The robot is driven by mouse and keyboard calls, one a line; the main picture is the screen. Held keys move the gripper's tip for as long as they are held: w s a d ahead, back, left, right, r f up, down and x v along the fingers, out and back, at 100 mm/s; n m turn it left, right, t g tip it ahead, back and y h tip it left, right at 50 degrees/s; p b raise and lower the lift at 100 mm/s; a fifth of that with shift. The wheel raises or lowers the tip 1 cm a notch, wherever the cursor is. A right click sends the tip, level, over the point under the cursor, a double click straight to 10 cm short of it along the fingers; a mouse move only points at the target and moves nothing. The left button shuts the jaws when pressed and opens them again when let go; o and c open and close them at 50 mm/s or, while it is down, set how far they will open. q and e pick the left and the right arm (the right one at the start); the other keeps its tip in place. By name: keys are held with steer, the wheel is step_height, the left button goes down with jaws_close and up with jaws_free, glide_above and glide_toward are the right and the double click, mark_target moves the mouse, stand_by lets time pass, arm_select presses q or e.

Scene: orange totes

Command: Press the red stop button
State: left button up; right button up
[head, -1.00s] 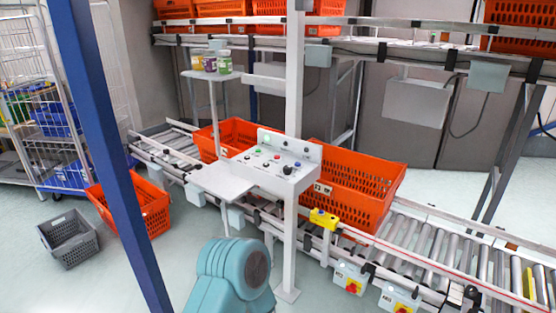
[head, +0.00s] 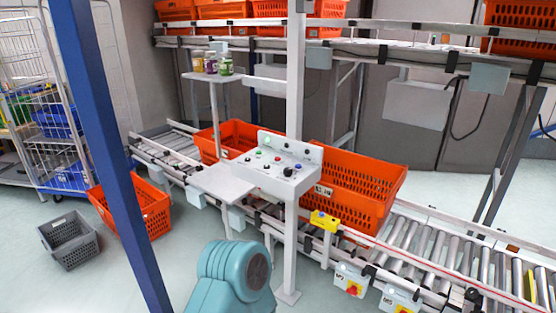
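A white control panel (head: 270,178) on a post stands in the middle of the head view. Its sloped face carries several small buttons: a green one at the left, a small red button (head: 277,159) near the middle, a blue one at the right and a black knob in front. The red button is too small to tell its exact shape or whether it is pressed. A teal link of mine shows below the panel, apart from it. Neither of my grippers is in view.
A white shelf (head: 222,184) juts left of the panel. Orange totes (head: 360,190) sit on the roller conveyor behind it. A yellow box (head: 325,221) and red-yellow switches (head: 353,289) are on the conveyor's near side. A blue post (head: 100,130) stands at left.

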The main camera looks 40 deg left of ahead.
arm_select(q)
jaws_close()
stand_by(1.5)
